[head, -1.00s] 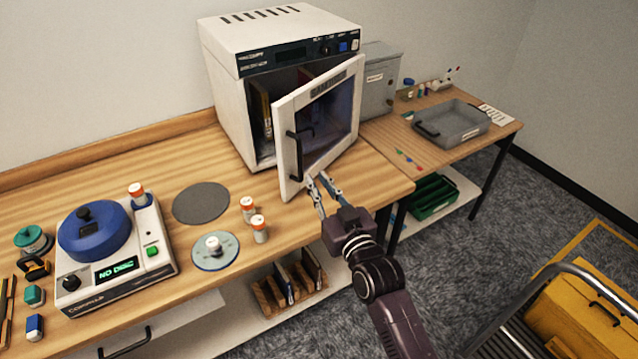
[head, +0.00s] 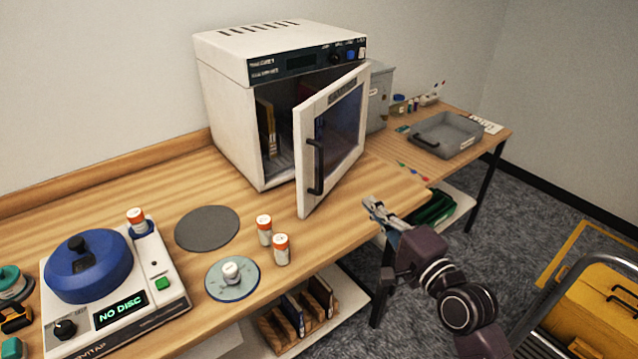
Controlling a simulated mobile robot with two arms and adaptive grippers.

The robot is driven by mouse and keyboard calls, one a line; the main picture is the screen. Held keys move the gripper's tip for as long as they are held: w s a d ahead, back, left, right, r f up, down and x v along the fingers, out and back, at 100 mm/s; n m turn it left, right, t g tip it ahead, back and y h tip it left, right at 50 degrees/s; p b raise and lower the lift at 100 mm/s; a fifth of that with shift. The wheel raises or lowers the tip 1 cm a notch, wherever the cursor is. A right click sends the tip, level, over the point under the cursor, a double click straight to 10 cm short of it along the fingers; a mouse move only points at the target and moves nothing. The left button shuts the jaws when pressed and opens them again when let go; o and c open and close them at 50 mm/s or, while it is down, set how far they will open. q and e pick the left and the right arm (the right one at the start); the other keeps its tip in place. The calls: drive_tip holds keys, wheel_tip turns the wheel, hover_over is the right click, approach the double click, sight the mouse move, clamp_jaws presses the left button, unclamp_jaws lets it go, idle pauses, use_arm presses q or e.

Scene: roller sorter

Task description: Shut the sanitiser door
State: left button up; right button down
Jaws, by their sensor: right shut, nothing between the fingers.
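The sanitiser (head: 232,115) is a white box with a dark control strip, standing at the back of the wooden bench. Its door (head: 303,160) is hinged on the right and stands open, with a dark window and a black upright handle (head: 317,166). Through the gap I see yellowish upright items inside; the rest is hidden by the door. My right gripper (head: 372,205) is shut and empty, over the bench's right front edge. It is to the right of the door and in front of it, apart from it. My left gripper is not in view.
White bottles with orange caps (head: 281,249) stand on the bench in front of the door. A blue-lidded machine (head: 88,268) reading NO DISC is at left. A side table holds a grey tray (head: 466,145). A yellow cart (head: 596,309) stands at lower right.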

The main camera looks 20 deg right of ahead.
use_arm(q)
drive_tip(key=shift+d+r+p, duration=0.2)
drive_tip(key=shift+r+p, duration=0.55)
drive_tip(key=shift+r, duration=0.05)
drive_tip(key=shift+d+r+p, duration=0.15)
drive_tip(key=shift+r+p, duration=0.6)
use_arm(e)
drive_tip(key=w+a, duration=0.4)
drive_tip(key=w, duration=0.8)
drive_tip(key=shift+a, duration=0.25)
